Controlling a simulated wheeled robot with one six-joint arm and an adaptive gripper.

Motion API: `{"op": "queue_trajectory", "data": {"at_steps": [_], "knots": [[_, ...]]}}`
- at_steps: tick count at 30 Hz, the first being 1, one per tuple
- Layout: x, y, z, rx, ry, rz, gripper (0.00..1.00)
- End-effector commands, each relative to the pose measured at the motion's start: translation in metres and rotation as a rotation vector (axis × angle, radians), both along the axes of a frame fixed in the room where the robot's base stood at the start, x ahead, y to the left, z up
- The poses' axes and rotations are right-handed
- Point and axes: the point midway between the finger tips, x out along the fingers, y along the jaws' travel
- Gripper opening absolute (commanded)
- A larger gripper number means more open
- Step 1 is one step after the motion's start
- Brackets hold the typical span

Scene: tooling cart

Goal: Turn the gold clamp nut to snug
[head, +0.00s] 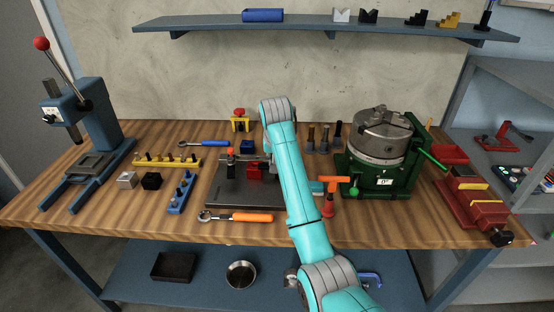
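A dark grey fixture plate (225,195) lies at the middle of the wooden bench. A red block (253,174) sits on it, with dark clamp hardware and a small orange-red topped post (230,151) beside it. I cannot make out the gold clamp nut; it is too small to tell or hidden behind my arm. My teal arm rises across the middle of the view and covers the right side of the plate. My gripper does not show, so its distance from the clamp cannot be seen.
An orange-handled ratchet wrench (240,217) lies in front of the plate. An orange T-handle tool (329,195) and a green-based chuck (381,142) stand right of my arm. A blue press (88,125) is at left, a red vise (470,195) at right. The front-left bench is clear.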

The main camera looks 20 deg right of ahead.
Motion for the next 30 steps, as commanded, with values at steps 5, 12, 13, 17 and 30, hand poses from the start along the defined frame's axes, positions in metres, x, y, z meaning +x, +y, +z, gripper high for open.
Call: {"op": "queue_trajectory", "data": {"at_steps": [5, 12, 13, 17, 30], "knots": [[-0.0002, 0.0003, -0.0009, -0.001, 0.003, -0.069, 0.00], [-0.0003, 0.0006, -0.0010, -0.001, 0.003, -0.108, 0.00], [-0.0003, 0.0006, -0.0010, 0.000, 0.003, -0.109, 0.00], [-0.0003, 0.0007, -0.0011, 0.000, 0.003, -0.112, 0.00], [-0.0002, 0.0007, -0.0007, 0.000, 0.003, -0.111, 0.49]]}}
